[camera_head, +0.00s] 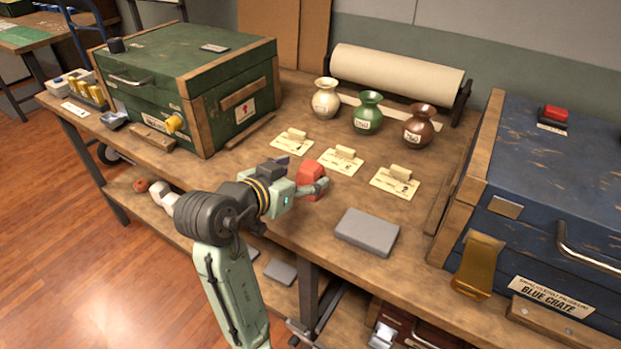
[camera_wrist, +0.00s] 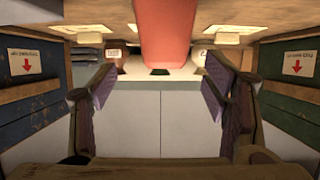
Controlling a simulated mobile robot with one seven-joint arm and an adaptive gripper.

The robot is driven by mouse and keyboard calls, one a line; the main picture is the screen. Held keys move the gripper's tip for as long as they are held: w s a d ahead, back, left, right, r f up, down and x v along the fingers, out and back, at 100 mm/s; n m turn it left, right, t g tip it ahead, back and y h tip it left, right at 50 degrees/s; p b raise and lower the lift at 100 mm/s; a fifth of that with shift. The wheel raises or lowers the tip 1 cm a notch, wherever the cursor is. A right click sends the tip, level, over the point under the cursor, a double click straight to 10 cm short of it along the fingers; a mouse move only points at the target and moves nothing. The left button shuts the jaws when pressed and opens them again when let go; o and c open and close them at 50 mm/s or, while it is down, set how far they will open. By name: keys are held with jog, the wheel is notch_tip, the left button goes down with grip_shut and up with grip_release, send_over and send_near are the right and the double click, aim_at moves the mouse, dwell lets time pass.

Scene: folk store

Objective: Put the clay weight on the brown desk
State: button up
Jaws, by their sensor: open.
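A red-orange block (camera_head: 311,179), which looks like the clay weight, is at the front middle of the brown wooden workbench (camera_head: 225,168). In the wrist view the same block (camera_wrist: 166,32) shows at the top, between the lines of the two fingers and nearer the right one. My gripper (camera_head: 318,187) is right at the block in the head view and partly covers it. The fingers (camera_wrist: 160,92) are spread open in the wrist view, with a gap on both sides of the block. I cannot tell whether the block rests on the bench.
A green crate (camera_head: 200,85) stands left and a blue crate (camera_head: 570,170) right. Three vases (camera_head: 368,112), a paper roll (camera_head: 395,72) and label cards (camera_head: 342,160) lie behind. A grey slab (camera_head: 367,232) is to the gripper's right. Another table (camera_head: 22,38) stands far left.

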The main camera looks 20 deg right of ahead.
aim_at(306, 170)
jog(key=p+x, duration=0.1)
jog(key=x, duration=0.4)
jog(key=shift+w, duration=0.3)
jog(key=shift+r, duration=0.1)
grip_shut()
dwell(0.5)
